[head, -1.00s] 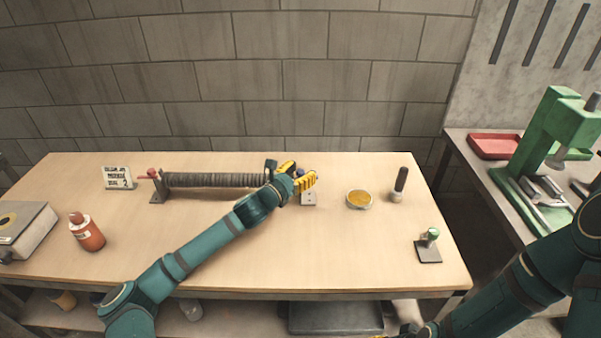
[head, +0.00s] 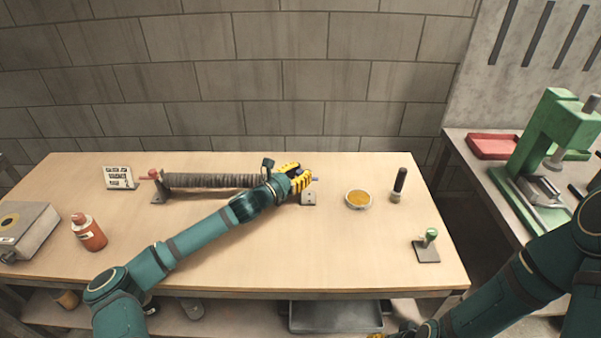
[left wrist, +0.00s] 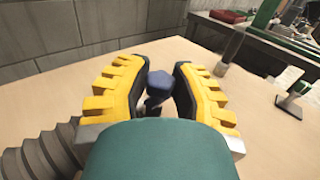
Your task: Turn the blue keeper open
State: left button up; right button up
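The blue keeper (left wrist: 158,86) stands between the two yellow fingers of my left gripper (left wrist: 160,88) in the left wrist view. Narrow gaps show on both sides of it, so the fingers are open around it. In the head view my left gripper (head: 297,178) is at the right end of the ribbed grey tube (head: 212,181), over a small grey bracket (head: 309,198). Only a bluish tip of the keeper shows past the fingers there. Of my right gripper, only a yellow bit shows at the head view's bottom edge; its fingers cannot be made out.
A red-handled bracket (head: 160,186) holds the tube's left end. A yellow-filled dish (head: 358,199), a black-handled tool (head: 398,185) and a green-knobbed piece (head: 428,246) stand to the right. An orange bottle (head: 88,232) and a sign (head: 119,177) are left.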

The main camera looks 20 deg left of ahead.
pick_arm(q)
jog(key=o, duration=0.4)
jog(key=shift+s, duration=0.1)
jog(key=v, duration=1.2)
